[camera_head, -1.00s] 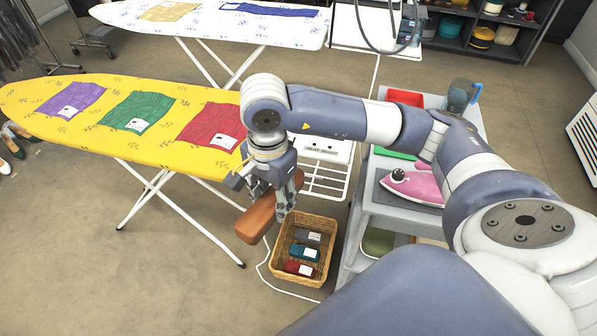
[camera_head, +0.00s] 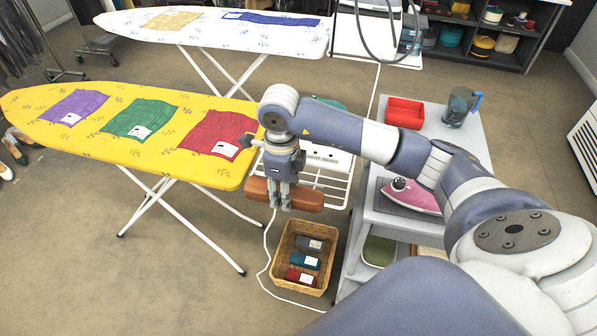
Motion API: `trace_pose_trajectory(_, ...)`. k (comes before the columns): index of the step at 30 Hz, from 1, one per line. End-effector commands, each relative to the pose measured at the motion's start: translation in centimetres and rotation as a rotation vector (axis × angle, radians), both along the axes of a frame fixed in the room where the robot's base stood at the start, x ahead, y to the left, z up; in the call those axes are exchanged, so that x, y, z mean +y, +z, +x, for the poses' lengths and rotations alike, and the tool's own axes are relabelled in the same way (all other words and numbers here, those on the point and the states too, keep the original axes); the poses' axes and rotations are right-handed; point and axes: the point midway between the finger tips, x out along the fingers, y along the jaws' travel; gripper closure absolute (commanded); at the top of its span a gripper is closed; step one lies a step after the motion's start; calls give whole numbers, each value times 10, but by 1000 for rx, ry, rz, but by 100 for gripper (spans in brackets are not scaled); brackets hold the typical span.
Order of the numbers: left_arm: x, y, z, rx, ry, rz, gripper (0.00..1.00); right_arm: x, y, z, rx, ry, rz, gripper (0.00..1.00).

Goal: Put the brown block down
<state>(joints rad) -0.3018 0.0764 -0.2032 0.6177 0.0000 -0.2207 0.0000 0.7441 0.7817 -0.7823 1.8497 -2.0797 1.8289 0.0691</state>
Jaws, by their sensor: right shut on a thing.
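The brown block (camera_head: 307,199) is a long reddish-brown piece, held level in the air in the head view. My right gripper (camera_head: 279,204) points down and is shut on the block's middle; the block shows on both sides of the fingers. Block and gripper are beside the right end of the yellow ironing board (camera_head: 60,97). In the picture they show just above the wicker basket (camera_head: 275,275). My left gripper is not in view.
The basket on the floor holds several small folded cloths. A grey cart (camera_head: 468,140) at right carries a red tray (camera_head: 405,113), a jug (camera_head: 459,107) and a pink iron (camera_head: 418,199). Three cloths lie on the yellow board. A white cable runs along the floor.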

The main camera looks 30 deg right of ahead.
Motion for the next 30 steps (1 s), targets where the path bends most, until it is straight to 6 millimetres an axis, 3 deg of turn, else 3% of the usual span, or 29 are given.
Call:
trace_pose_trajectory(6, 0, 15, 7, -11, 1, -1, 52, -47, -2, 34, 1, -3, 1, 94)
trace_pose_trajectory(12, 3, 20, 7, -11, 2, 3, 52, -74, -6, 54, -1, 1, 2, 94)
trace_pose_trajectory(18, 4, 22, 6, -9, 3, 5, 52, -81, -11, 60, 0, 4, 1, 94)
trace_pose_trajectory(25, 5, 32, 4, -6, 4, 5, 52, -80, -39, 59, 1, 4, 3, 94)
trace_pose_trajectory(30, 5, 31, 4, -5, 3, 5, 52, -81, -44, 59, -2, 4, 1, 94)
